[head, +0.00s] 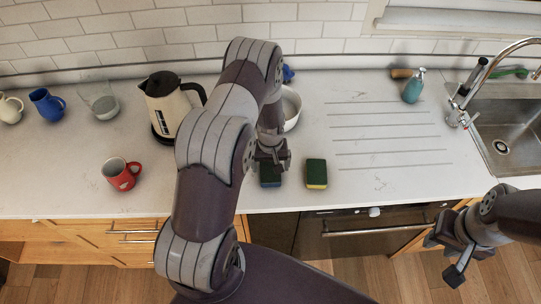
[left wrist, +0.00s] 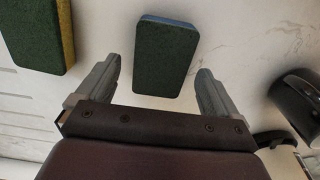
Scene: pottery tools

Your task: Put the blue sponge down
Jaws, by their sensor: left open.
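The blue sponge (head: 270,180) lies on the counter near its front edge, with its dark green face up. It also shows in the left wrist view (left wrist: 164,58), with a thin blue side at its far end. My left gripper (head: 272,160) is right over it and partly hides it in the head view. In the left wrist view the left gripper (left wrist: 160,78) is open, one finger on each side of the sponge, with clear gaps between. My right gripper (head: 444,258) is open and empty, out in front of the counter at the lower right.
A green and yellow sponge (head: 316,173) lies just right of the blue one. A white bowl (head: 291,108) and a kettle (head: 170,105) stand behind. A red mug (head: 121,174) is at the left. The grooved counter to the right is mostly clear, up to the sink (head: 505,125).

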